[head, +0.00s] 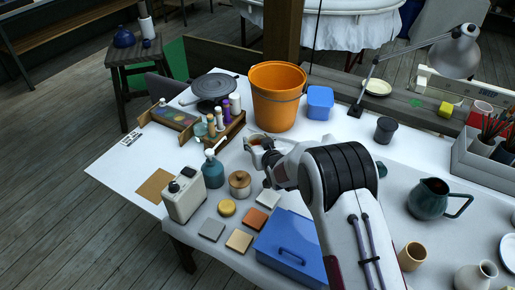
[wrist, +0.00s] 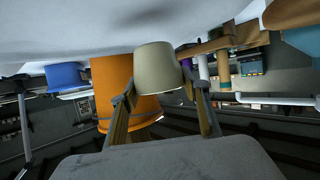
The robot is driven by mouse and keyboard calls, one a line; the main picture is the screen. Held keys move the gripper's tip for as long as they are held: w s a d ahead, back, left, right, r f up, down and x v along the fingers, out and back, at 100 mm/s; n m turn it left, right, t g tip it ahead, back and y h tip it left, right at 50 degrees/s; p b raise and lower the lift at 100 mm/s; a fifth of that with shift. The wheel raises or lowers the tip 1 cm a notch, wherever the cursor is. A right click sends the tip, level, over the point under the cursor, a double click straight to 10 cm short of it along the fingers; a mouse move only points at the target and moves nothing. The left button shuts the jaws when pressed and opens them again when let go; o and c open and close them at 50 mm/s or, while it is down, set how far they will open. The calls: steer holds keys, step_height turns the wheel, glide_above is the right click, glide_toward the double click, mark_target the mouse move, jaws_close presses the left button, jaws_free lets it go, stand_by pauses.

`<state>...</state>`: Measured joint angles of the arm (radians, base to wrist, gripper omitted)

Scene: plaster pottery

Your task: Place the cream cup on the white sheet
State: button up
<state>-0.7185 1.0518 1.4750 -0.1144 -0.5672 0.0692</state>
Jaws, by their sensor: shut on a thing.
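The cream cup (wrist: 157,66) is between the two fingertips of my gripper (wrist: 160,97) in the wrist view, which is upside down. My gripper is shut on the cup, and the cup looks upright. The white sheet (head: 118,170) covers the back and left of the table. In the head view my gripper (head: 258,148) is low over the sheet, in front of the orange bucket. The cup is small and largely hidden there. I cannot tell whether its base touches the sheet.
An orange bucket (head: 276,105) and a blue box (head: 320,102) stand behind my gripper. A wooden bottle rack (head: 226,131), teal bottle (head: 212,172) and lidded jar (head: 240,185) are to its left. A black cup (head: 385,130) stands right.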

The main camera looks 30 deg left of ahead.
steer(key=shift+f, duration=1.75)
steer(key=shift+f, duration=0.15)
steer(key=o, duration=1.2)
steer(key=shift+v, duration=3.85)
steer(key=shift+w+r, duration=0.1)
steer(key=shift+r, duration=0.1)
